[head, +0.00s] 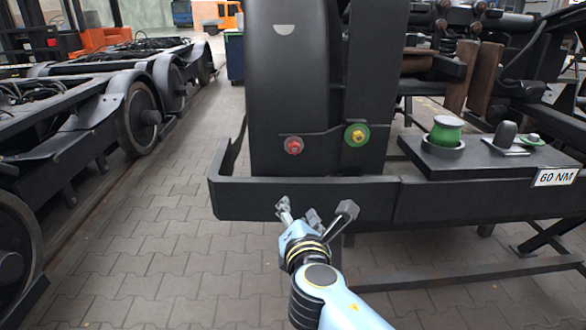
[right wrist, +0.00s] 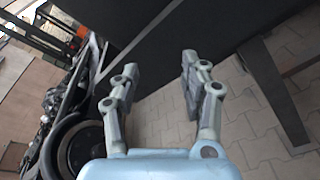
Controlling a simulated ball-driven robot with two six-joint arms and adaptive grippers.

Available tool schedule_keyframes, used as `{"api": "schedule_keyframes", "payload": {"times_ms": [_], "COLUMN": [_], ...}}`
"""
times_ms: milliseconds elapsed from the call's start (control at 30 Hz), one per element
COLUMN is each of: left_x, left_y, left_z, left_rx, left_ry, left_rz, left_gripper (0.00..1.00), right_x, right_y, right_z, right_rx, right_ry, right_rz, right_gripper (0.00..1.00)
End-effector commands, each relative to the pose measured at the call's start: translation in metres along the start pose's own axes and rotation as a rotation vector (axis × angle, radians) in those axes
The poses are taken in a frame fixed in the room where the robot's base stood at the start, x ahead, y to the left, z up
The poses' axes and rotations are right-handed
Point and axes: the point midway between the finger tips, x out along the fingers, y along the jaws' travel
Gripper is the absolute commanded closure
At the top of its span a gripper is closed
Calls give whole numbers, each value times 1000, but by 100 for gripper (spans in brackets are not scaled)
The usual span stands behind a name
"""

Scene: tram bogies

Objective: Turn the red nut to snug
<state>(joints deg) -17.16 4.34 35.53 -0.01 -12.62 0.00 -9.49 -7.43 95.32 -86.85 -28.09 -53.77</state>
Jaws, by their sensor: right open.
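The red nut (head: 293,145) sits on the lower left of a dark upright housing (head: 290,80) in the head view. A yellow-centred green nut or washer (head: 357,134) is to its right on the same housing. My right gripper (head: 312,210) is below the red nut, in front of the dark beam, apart from the nut. In the right wrist view its two fingers (right wrist: 160,80) are spread with nothing between them. The red nut does not show in the right wrist view. My left gripper is in neither view.
A dark tray-like ledge (head: 420,200) runs below the housing, with a "60 NM" label (head: 556,177). Bogies with wheels (head: 140,115) line the left. Paved floor (head: 150,245) between is clear.

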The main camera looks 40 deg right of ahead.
Motion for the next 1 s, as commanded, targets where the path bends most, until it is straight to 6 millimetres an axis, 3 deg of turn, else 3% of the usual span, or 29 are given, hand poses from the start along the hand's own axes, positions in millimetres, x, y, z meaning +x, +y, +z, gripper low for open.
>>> {"api": "schedule_keyframes", "payload": {"times_ms": [33, 100, 200, 367, 700, 1000], "left_x": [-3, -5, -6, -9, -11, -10], "left_y": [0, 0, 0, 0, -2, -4], "left_z": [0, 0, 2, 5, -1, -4], "left_rx": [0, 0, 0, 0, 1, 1], "left_ry": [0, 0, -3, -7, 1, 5], "left_rz": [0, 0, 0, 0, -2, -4], "left_gripper": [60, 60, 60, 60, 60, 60], "right_x": [-1, -2, -1, 19, 83, 103], "right_y": [21, 40, 54, 59, 63, 64], "right_z": [24, 46, 63, 70, 80, 82], "right_rx": [-51, -115, -163, -176, -172, -171], "right_ry": [-57, -120, -167, -178, -175, -173], "right_rz": [29, 54, 71, 76, 74, 73], "right_gripper": [55, 55, 55, 55, 55, 55]}}
